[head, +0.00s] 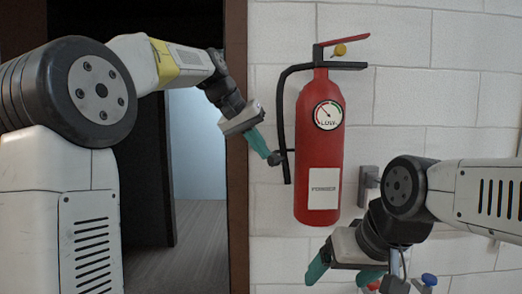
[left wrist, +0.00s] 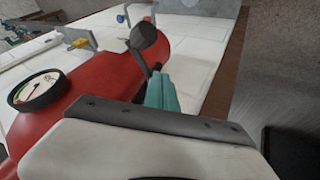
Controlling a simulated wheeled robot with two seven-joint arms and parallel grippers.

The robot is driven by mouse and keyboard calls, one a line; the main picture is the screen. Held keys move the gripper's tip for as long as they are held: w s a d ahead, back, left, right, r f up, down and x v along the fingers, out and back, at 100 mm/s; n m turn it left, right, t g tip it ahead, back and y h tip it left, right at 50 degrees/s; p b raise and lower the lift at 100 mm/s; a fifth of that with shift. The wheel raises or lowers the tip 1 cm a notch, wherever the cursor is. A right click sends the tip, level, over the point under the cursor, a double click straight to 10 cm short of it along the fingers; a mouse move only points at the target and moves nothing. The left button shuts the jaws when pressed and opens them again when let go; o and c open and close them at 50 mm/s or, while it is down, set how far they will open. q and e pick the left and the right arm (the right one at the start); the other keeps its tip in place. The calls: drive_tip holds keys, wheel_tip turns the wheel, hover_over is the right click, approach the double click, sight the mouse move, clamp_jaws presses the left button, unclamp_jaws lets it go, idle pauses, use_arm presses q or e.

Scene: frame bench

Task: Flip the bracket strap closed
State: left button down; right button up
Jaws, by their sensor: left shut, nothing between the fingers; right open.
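A red fire extinguisher (head: 317,150) hangs upright against the wall; its red body also shows in the left wrist view (left wrist: 100,75). A short dark bar with a rounded end (head: 278,158) sticks out at its left side and appears to be the bracket strap, standing out from the body. It also shows in the left wrist view (left wrist: 147,38). My left gripper (head: 262,147) is shut and empty, its teal fingertips close beside this bar; contact is unclear. The fingers also show in the left wrist view (left wrist: 160,92). My right gripper (head: 344,272) is open and empty below the extinguisher.
A black hose (head: 284,120) runs down the extinguisher's left side. A grey wall bracket (head: 368,184) is to its right. A blue knob (head: 429,279) is low at right, near my right arm. A brown door frame (head: 237,200) and open doorway are at left.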

use_arm(q)
drive_tip(key=shift+s+d+n+t+y, duration=0.4)
drive_tip(key=shift+d+n, duration=0.5)
drive_tip(key=shift+d, duration=1.4)
drive_tip(key=shift+s+d+n+t+y, duration=0.4)
drive_tip(key=shift+d+n, duration=0.5)
drive_tip(key=shift+d, duration=1.35)
drive_tip(key=shift+s+d+n+t+y, duration=0.35)
drive_tip(key=shift+d+n, duration=0.55)
drive_tip(key=shift+d, duration=1.4)
drive_tip(key=shift+d, duration=0.15)
